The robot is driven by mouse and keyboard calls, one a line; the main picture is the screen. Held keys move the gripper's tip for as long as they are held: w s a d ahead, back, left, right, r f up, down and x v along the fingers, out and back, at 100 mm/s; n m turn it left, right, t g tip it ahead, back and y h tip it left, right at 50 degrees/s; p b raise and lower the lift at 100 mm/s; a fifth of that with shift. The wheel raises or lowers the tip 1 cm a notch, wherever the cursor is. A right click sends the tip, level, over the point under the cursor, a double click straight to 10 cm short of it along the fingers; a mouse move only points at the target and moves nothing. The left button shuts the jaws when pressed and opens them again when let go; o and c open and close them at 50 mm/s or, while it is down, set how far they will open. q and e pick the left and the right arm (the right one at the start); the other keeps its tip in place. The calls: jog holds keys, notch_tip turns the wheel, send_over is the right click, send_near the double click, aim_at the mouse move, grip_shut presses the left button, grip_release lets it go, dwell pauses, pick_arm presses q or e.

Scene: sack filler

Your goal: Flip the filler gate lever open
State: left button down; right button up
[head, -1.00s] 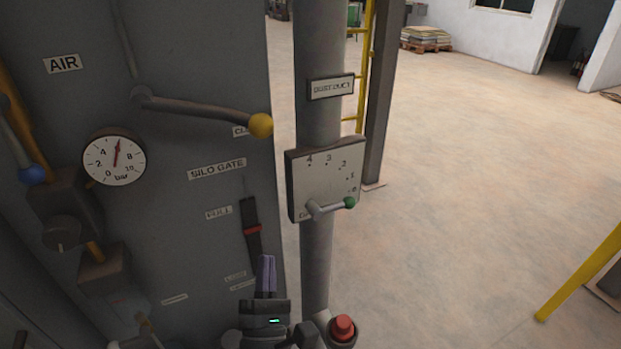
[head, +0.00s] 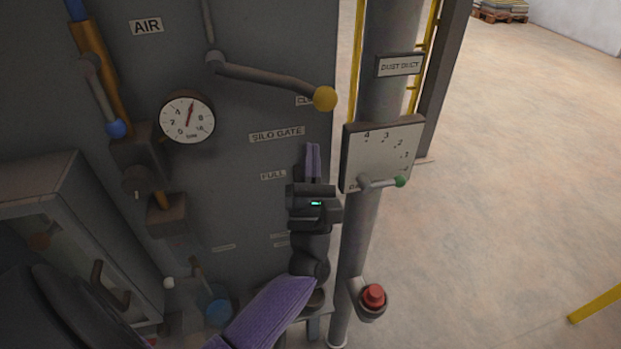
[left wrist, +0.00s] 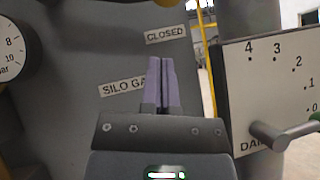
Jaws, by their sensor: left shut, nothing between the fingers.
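The silo gate lever (head: 265,80) is a grey bar on the grey panel, with a yellow ball knob (head: 325,98) at its right end. It slopes slightly down to the right, and its knob is beside the partly hidden CLOSED label, which reads clearly in the left wrist view (left wrist: 165,34). My left gripper (head: 313,150) is shut and empty, with its purple fingers pointing up. In the head view it is below the knob, apart from it, by the right end of the SILO GATE label (head: 277,134). My right gripper is not in view.
A damper plate (head: 384,155) with a green-tipped handle (head: 400,182) is on the duct right of my gripper. A red button (head: 373,296) is lower down. A pressure gauge (head: 187,117) and a blue-knobbed handle (head: 117,128) are to the left. Open floor lies right of the duct.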

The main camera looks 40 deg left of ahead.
pick_arm(q)
jog(key=r, duration=0.1)
jog(key=w+r+p, duration=0.1)
jog(key=r, duration=0.1)
jog(key=r+p, duration=0.1)
jog(key=shift+w+d+r, duration=0.1)
jog(key=shift+w+r, duration=0.15)
jog(key=shift+w, duration=0.15)
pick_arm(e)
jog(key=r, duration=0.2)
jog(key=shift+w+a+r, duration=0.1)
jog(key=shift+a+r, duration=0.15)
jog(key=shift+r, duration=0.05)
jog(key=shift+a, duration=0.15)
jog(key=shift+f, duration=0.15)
